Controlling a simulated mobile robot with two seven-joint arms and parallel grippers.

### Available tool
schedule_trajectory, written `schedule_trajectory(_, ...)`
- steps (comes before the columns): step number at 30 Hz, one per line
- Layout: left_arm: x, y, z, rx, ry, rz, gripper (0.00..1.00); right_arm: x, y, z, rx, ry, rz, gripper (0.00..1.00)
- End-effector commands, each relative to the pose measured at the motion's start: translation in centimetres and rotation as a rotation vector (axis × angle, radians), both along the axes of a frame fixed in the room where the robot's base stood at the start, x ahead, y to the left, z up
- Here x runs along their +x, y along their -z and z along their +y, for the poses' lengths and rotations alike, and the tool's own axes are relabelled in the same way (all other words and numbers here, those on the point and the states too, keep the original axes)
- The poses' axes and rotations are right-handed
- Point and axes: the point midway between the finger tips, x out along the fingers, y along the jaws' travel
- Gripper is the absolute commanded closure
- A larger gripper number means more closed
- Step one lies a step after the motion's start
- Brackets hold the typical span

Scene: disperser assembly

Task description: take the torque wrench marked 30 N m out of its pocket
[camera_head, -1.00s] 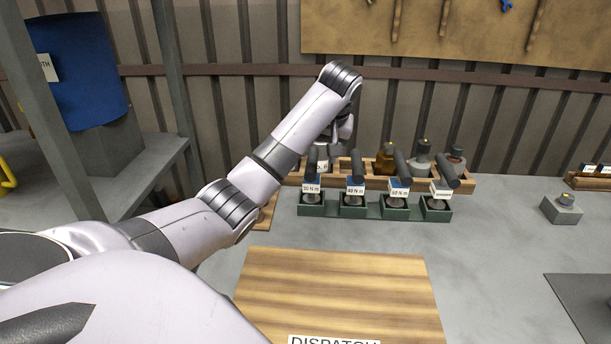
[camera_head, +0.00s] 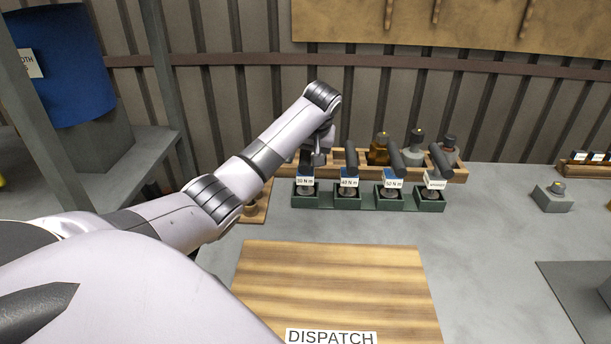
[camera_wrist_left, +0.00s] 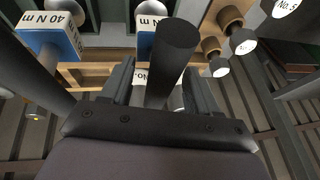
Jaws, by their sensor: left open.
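The 30 N m torque wrench (camera_head: 304,181) stands at the left end of a row of green pockets (camera_head: 320,203), its dark handle up and a white label on its blue body. My left gripper (camera_head: 318,153) is at its handle from above and behind. In the left wrist view the dark handle (camera_wrist_left: 172,62) rises between the two open fingers (camera_wrist_left: 160,88). I cannot tell whether they touch it. The label of that wrench is mostly hidden there. The 40 N m wrench (camera_head: 349,183) stands one pocket to the right. My right gripper is not in view.
Two more wrenches (camera_head: 392,184) stand farther right. A wooden rack with bottles (camera_head: 416,150) is close behind the row. The wooden dispatch board (camera_head: 335,285) lies bare in front. A grey block (camera_head: 552,198) sits at the right.

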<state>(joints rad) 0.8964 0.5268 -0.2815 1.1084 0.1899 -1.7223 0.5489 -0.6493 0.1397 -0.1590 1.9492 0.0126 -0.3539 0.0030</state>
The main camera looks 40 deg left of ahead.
Motion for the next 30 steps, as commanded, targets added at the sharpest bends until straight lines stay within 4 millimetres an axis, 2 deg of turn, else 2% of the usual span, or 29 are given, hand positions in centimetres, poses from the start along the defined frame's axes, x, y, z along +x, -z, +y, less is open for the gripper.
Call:
schedule_trajectory(2,0.0,0.0,0.0,0.000,0.000,0.000,0.39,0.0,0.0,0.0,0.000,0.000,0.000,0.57)
schedule_trajectory(6,0.0,0.0,0.0,0.000,0.000,0.000,0.85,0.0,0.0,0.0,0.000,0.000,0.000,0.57)
schedule_trajectory(7,0.0,0.0,0.0,0.000,0.000,0.000,0.95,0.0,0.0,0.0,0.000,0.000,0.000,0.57)
schedule_trajectory(8,0.0,0.0,0.0,0.000,0.000,0.000,1.00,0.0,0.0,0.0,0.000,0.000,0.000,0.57)
schedule_trajectory(20,0.1,-0.7,0.0,0.001,0.000,-0.006,1.00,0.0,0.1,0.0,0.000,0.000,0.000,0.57)
schedule_trajectory(26,0.1,-2.8,0.0,0.002,0.001,-0.009,1.00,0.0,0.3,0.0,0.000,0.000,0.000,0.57)
schedule_trajectory(30,0.2,-5.7,0.0,0.001,0.000,-0.011,1.00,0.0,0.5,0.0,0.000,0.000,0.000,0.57)
